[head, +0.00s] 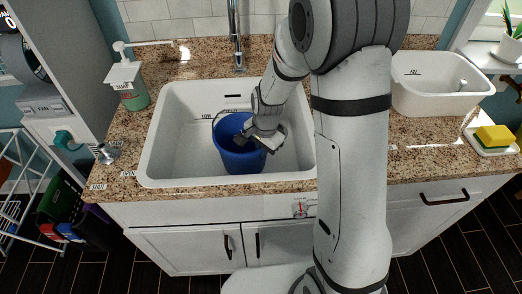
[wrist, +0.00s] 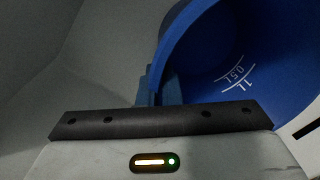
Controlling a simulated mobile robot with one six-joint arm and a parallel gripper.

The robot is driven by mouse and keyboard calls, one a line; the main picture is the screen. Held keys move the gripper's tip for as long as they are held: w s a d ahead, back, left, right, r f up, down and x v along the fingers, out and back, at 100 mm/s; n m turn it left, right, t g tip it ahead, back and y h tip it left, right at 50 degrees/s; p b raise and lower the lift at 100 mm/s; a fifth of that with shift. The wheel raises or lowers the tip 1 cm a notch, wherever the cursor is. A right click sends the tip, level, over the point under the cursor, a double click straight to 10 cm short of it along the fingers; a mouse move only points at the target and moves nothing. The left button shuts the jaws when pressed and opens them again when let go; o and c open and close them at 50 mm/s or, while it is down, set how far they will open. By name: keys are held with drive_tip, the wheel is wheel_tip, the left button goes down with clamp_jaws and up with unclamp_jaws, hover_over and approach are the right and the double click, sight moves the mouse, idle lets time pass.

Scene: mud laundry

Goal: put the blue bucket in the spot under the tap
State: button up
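The blue bucket (head: 238,158) stands upright inside the white sink, right of the basin's middle, its open top up. In the wrist view the bucket (wrist: 240,60) fills the upper right, with white volume marks including 0.5L and 1L. My gripper (head: 266,138) is at the bucket's right rim, close to or touching it. Its fingertips are partly hidden, so I cannot tell whether it is shut on the rim. The metal tap (head: 237,45) rises behind the sink's back edge. Its upper part is out of view.
The white sink (head: 175,150) has free floor left of the bucket. A soap bottle (head: 130,88) with a long spout stands at the back left of the counter. A white tub (head: 440,90) and a sponge (head: 494,137) on a dish lie right. My arm hides some counter.

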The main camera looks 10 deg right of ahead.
drive_tip(key=o, duration=0.4)
drive_tip(key=shift+c, duration=0.2)
wheel_tip(320, 180, up, 12)
drive_tip(key=s, duration=0.1)
drive_tip(key=s+d+r+n+t, duration=0.1)
drive_tip(key=s+d+r+n, duration=0.2)
drive_tip(key=s, duration=0.6)
drive_tip(key=s+d+r+n, duration=0.4)
drive_tip(key=s+d+n, duration=0.2)
drive_tip(key=s, duration=0.2)
drive_tip(key=shift+s+n+t+h, duration=0.3)
drive_tip(key=shift+s+t+h, duration=0.1)
